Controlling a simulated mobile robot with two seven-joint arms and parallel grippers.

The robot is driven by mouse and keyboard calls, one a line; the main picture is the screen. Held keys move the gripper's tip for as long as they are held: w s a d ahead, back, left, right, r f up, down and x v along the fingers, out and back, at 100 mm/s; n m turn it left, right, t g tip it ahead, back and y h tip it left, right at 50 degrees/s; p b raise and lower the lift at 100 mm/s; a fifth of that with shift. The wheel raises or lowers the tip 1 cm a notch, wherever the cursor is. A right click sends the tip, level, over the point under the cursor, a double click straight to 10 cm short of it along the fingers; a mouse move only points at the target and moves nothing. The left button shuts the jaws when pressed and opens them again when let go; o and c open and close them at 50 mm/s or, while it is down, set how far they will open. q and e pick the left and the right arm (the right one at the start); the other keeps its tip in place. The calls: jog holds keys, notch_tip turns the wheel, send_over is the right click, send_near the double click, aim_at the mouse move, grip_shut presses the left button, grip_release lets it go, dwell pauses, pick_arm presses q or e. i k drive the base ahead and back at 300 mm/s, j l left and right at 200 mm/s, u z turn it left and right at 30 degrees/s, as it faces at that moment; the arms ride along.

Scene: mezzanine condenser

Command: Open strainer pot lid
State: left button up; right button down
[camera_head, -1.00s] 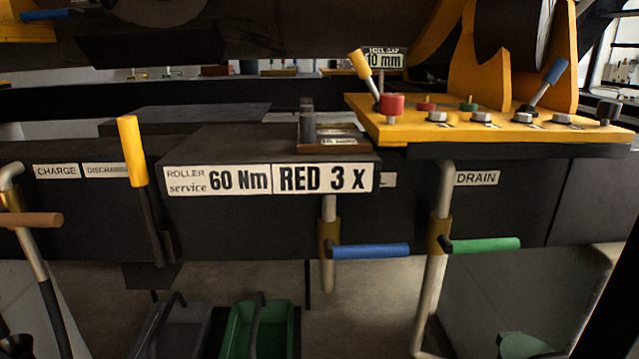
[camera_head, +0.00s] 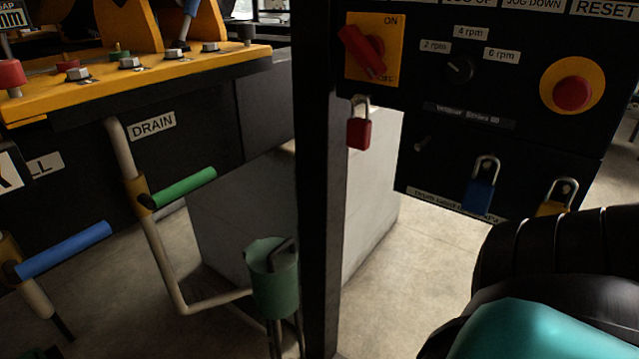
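A green pot (camera_head: 272,283), apparently the strainer pot, stands low behind a dark upright post. A pipe runs into its left side, and legs show below it. Its top (camera_head: 265,247) carries a dark bar or handle. The top looks closed, but the post hides part of its right side, so I cannot be sure. Neither gripper is in view. A black and teal part at the lower right appears to be my own arm, with no fingers showing.
The dark post (camera_head: 320,180) stands right beside the pot. A control panel (camera_head: 430,90) with padlocks hangs at the right. The green-handled drain valve (camera_head: 183,188) and a blue-handled valve (camera_head: 65,250) are left. Concrete floor (camera_head: 440,270) is bare below the panel.

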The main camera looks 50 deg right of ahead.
aim_at(270, 257)
jog(key=z, duration=1.25)
